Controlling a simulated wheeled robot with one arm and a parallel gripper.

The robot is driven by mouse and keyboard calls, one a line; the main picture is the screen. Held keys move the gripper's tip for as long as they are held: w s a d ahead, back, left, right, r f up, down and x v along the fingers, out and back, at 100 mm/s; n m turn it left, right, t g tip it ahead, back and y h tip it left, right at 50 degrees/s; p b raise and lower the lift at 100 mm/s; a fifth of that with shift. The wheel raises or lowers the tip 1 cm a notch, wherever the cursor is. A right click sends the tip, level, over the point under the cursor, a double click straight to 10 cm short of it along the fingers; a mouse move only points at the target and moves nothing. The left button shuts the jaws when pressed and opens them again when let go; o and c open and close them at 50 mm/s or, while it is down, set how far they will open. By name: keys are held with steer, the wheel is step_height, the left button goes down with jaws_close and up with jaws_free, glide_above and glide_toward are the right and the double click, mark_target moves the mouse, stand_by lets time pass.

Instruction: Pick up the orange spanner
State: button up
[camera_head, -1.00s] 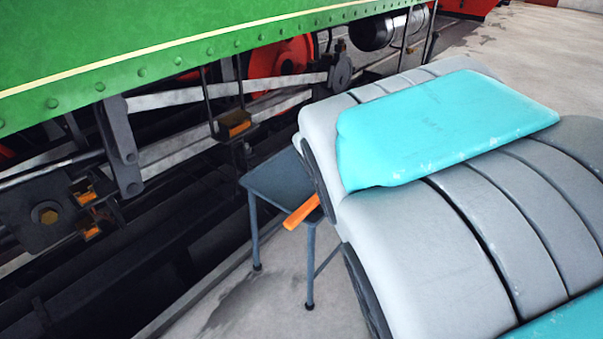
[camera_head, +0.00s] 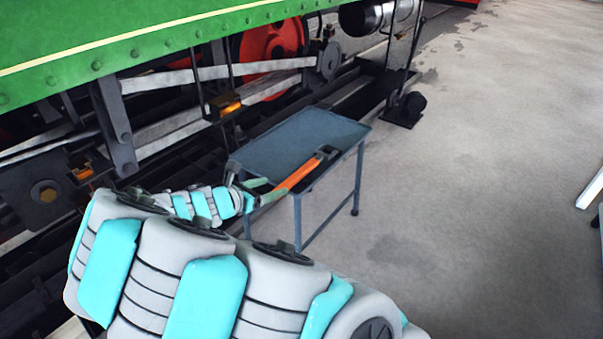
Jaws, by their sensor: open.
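The orange spanner (camera_head: 299,175) lies on a small blue-grey table (camera_head: 300,131), along its front edge. Its dark jaw end points to the back right and its handle end points to the front left. My gripper (camera_head: 267,190) is open at the handle end, at the table's front left corner. Its greenish fingers look to lie on either side of the handle end, but they are small in this view. I cannot tell whether they touch the spanner.
The green steam tram (camera_head: 150,38), with rods and red wheels (camera_head: 275,48) below, runs along the left behind the table. A white bar (camera_head: 591,187) shows at the right edge.

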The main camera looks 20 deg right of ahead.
mark_target(288, 182)
steer(key=shift+f+x, duration=0.2)
steer(key=shift+x, duration=3.6)
steer(key=shift+w+a, duration=0.1)
steer(key=shift+a, duration=0.05)
jaws_close()
